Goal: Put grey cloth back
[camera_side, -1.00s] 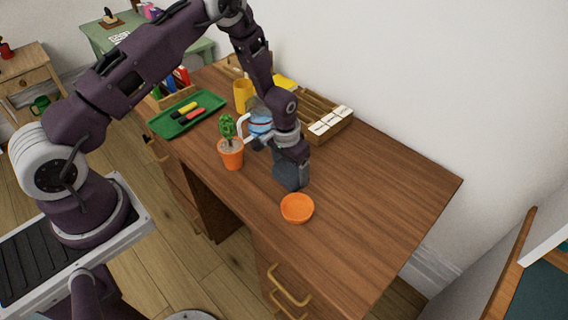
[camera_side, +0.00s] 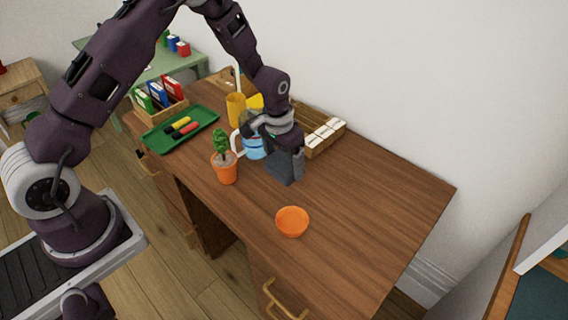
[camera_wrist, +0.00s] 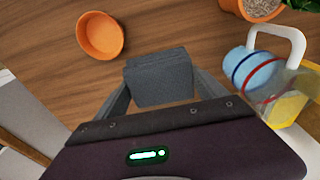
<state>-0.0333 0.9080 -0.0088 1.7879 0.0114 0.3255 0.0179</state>
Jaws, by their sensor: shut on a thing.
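The grey cloth (camera_side: 286,168) is a folded, dark grey block, held upright on or just above the brown desk; I cannot tell whether its lower edge touches. In the wrist view the cloth (camera_wrist: 158,80) sits between the two fingers. My gripper (camera_side: 278,140) is shut on the cloth. It also shows in the wrist view (camera_wrist: 160,92), with one finger on each side of the cloth. The gripper's body hides the cloth's upper part in the side view.
An orange bowl (camera_side: 292,221) stands in front of the cloth. A wooden rack (camera_side: 325,135) is behind. The desk's right half (camera_side: 390,200) is clear.

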